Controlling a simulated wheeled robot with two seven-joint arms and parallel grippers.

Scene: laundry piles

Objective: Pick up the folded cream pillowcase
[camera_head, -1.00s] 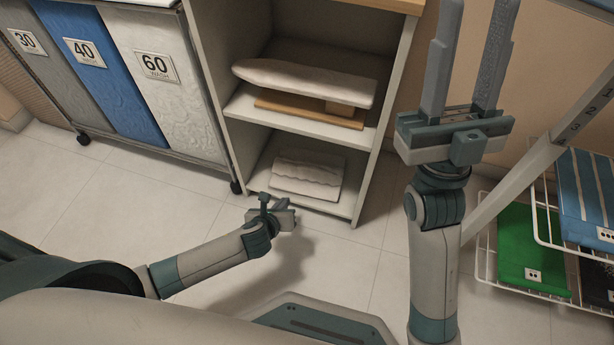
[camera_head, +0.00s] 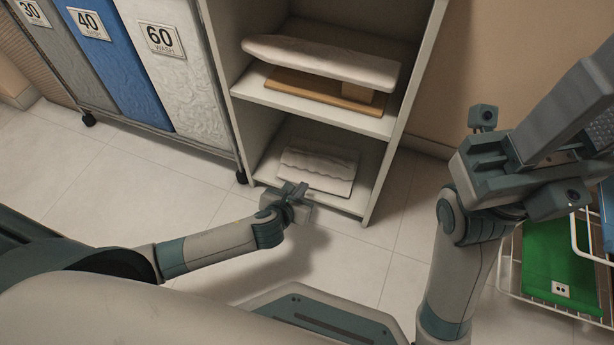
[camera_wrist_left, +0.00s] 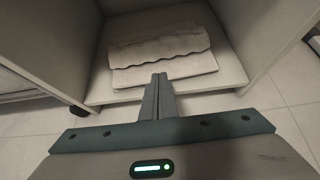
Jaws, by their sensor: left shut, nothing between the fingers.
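The folded cream pillowcase (camera_head: 318,170) lies flat on the bottom shelf of the white unit, its wavy upper edge showing. It also shows in the left wrist view (camera_wrist_left: 165,50), straight ahead of the fingers. My left gripper (camera_head: 295,190) is shut and empty at the front of the bottom shelf, just short of the pillowcase. In the left wrist view the closed fingertips (camera_wrist_left: 160,80) overlap its near edge; whether they touch it I cannot tell. My right gripper (camera_head: 575,110) is raised at the right, fingers apart and empty, partly cut by the frame edge.
The shelf unit (camera_head: 225,120) has side walls around the bottom opening. A padded board on a wooden base (camera_head: 325,60) lies on the shelf above. Laundry bins (camera_head: 165,80) stand to the left. A wire rack with a green cloth (camera_head: 555,260) is at the right. The floor is clear.

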